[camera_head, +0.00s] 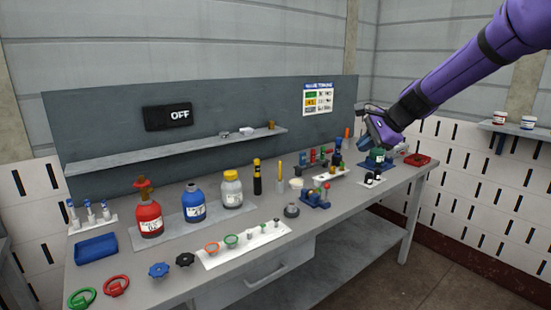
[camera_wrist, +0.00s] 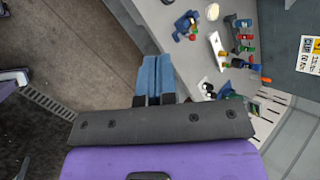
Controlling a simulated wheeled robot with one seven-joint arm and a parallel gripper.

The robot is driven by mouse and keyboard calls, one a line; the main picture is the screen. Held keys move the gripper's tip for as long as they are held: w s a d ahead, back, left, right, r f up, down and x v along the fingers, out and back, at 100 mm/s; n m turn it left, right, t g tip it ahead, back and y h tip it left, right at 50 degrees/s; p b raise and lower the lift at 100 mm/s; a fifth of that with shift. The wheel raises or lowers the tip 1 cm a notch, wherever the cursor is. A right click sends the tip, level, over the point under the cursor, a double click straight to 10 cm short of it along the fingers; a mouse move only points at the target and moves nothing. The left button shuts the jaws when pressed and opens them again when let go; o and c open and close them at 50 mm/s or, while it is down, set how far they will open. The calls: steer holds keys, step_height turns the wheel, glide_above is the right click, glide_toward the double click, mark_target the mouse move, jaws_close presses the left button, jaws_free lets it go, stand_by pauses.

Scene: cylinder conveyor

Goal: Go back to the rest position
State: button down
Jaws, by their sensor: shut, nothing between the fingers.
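My gripper (camera_head: 377,132) is in the head view at the right end of the workbench (camera_head: 345,197), at the end of my purple arm reaching in from the upper right. Its blue fingers (camera_wrist: 157,72) are closed together in the wrist view, with nothing between them.
Red (camera_head: 149,216), blue (camera_head: 194,204) and yellow-capped (camera_head: 231,189) bottles stand on the bench's left half. A blue fixture (camera_head: 316,196), a white plate of rings (camera_head: 245,244) and a red tray (camera_head: 417,159) are also there. A shelf (camera_head: 180,148) runs along the back panel. Floor lies in front.

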steer(key=s+r+n+h, duration=0.2)
steer(key=s+r+n, duration=0.15)
steer(key=s, duration=0.75)
steer(key=s+r+n+h, duration=0.1)
steer(key=s+r+n, duration=0.3)
steer(key=s, duration=0.7)
steer(key=s+d+f+n+h, duration=0.1)
steer(key=s+d+f+n, duration=0.1)
steer(key=s, duration=0.7)
steer(key=s+d+f+n+h, duration=0.2)
steer(key=s+d+n, duration=0.2)
steer(key=s, duration=0.6)
steer(key=shift+s+f+n, duration=0.15)
steer(key=shift+f+n, duration=0.2)
